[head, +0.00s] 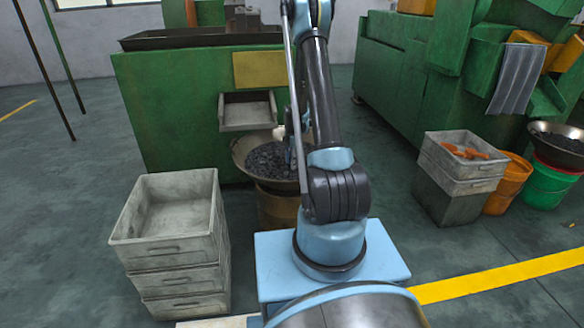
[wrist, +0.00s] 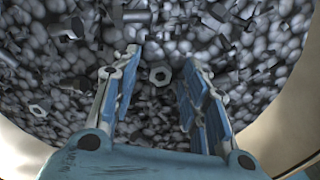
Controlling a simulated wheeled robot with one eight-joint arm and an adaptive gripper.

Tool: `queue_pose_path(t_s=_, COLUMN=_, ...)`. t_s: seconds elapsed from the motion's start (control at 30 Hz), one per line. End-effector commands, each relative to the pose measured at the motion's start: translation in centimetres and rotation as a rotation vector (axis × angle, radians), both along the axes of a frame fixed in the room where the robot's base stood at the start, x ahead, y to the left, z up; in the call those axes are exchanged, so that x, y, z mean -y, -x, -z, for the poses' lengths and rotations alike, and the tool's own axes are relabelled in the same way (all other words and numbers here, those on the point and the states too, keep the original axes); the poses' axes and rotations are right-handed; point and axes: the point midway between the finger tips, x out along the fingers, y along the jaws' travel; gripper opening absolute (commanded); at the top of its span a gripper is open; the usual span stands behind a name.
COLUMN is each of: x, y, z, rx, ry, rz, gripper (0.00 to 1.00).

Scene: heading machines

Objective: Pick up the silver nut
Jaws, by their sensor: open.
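A silver hex nut (wrist: 160,76) lies on a heap of grey metal parts in the wrist view, between and just past the fingertips of my gripper (wrist: 162,62). My gripper is open and empty, with one blue-padded finger on each side of the nut. Whether the fingertips touch the heap cannot be told. The heap (head: 268,160) fills a wide round pan (head: 240,150) in the head view. My arm hides part of the pan there, and the nut cannot be made out in that view.
A green machine (head: 165,105) with a small chute tray (head: 248,112) stands behind the pan. Stacked grey crates (head: 175,250) stand at the left. More crates (head: 455,185), an orange bucket (head: 510,180) and a green tub (head: 548,190) stand at the right. Other bolts and parts surround the nut.

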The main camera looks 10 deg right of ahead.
Motion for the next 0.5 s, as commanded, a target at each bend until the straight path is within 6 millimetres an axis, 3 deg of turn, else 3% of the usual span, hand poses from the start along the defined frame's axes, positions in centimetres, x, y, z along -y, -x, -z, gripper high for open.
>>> queue_pose_path(t_s=0.17, x=-0.03, y=0.02, z=0.01, rx=0.000, ry=0.000, rz=0.000, gripper=0.41)
queue_pose_path(t_s=0.33, x=-0.03, y=0.02, z=-0.01, rx=0.000, ry=0.000, rz=0.000, gripper=0.05)
queue_pose_path(t_s=0.37, x=-0.03, y=0.02, z=-0.01, rx=0.000, ry=0.000, rz=0.000, gripper=0.01)
queue_pose_path(t_s=0.5, x=-0.04, y=0.01, z=-0.01, rx=0.000, ry=0.000, rz=0.000, gripper=0.01)
